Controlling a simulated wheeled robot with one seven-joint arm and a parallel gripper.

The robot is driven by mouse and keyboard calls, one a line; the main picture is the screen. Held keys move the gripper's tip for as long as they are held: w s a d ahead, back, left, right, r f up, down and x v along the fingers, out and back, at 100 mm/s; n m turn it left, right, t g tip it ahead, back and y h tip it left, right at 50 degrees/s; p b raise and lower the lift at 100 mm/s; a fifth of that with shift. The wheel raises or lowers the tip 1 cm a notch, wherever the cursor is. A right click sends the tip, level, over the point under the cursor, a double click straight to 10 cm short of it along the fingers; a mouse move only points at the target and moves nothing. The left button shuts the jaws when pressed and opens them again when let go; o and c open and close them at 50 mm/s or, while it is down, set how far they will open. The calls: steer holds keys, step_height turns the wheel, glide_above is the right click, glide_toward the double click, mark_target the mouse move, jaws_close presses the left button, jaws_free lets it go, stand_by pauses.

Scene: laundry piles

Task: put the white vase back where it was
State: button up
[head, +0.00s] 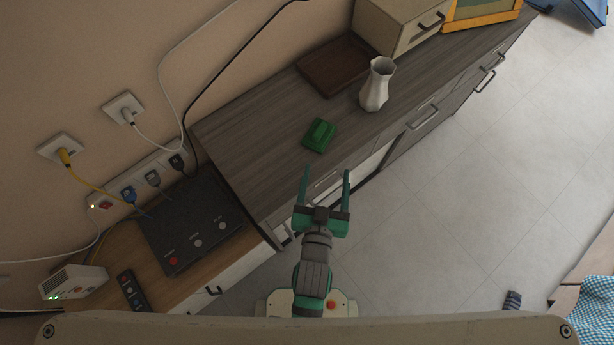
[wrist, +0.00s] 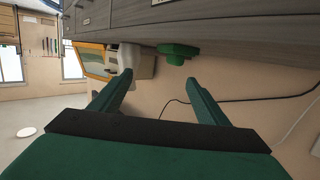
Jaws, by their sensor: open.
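The white vase (head: 377,85) stands upright on the grey wood-grain cabinet top (head: 262,127), near its front edge. A brown square tray (head: 336,66) lies just behind and left of it, and the vase is apart from it. My gripper (head: 327,171) is open and empty at the cabinet's front edge, in front of and left of the vase. In the wrist view, tilted nearly upside down, a pale shape that looks like the vase (wrist: 126,56) shows beyond the left finger. Where the vase stood before cannot be told.
A green object (head: 319,135) lies on the cabinet top between my gripper and the tray. A beige drawer box (head: 397,27) and a yellow-framed item (head: 480,12) stand farther back. A lower wooden unit with a black device (head: 190,223) is at left. The floor at right is mostly clear.

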steer(key=s+a+n+y, duration=0.1)
steer(key=s+a, duration=0.1)
steer(key=s, duration=0.6)
steer(key=s+a+y, duration=0.1)
steer(key=s+a, duration=0.1)
steer(key=s, duration=0.7)
steer(key=shift+s+a+r+n, duration=0.25)
steer(key=shift+a+r+n, duration=0.15)
steer(key=shift+r, duration=0.05)
